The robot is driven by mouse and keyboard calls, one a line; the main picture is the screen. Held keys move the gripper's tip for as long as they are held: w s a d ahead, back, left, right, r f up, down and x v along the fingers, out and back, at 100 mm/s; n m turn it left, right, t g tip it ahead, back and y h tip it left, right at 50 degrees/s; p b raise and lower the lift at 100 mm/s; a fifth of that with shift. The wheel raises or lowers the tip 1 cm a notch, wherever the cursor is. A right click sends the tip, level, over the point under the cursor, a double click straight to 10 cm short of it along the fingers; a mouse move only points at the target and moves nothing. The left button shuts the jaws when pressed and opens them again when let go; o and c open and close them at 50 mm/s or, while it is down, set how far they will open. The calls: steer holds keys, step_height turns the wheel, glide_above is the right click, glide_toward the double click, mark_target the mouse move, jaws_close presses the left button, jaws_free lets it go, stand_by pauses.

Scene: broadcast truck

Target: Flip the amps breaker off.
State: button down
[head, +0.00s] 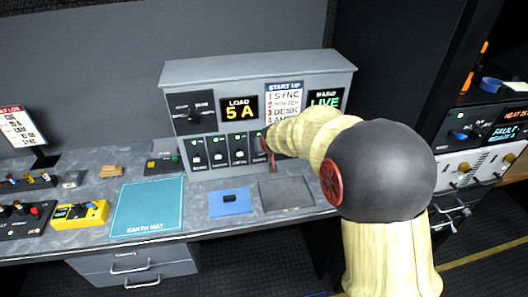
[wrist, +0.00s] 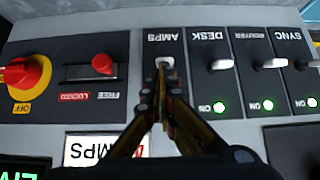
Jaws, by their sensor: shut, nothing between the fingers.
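The amps breaker (wrist: 166,62) is a small white toggle under the AMPS label in the wrist view, which shows the panel upside down. My gripper (wrist: 157,84) is shut and empty, with its fingertips right at the toggle; I cannot tell if they touch it. The fingers cover the panel where this breaker's lamp would be. In the head view my gripper (head: 268,148) is in front of the right part of the breaker row on the grey power console (head: 260,70), and my arm hides part of it.
The desk, router and sync toggles (wrist: 222,64) sit beside amps with green lamps lit. On the other side are a red slider (wrist: 103,64) and a red rotary knob (wrist: 25,76). The load display (head: 239,109) reads 5 A. A blue tray (head: 230,207) lies in front.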

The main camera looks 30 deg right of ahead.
steer(key=shift+b, duration=0.45)
steer(key=shift+s+f+b, duration=0.1)
steer(key=shift+f+b, duration=0.3)
steer(key=shift+b, duration=1.5)
steer(key=shift+s+a+f+b, duration=0.1)
steer(key=shift+s+f+b, duration=0.15)
steer(key=shift+b, duration=0.45)
steer(key=shift+w+r, duration=0.1)
steer(key=shift+w, duration=0.05)
steer(key=shift+w+d+r+p, duration=0.2)
steer(key=shift+w+r+p, duration=0.15)
steer(key=shift+w, duration=0.25)
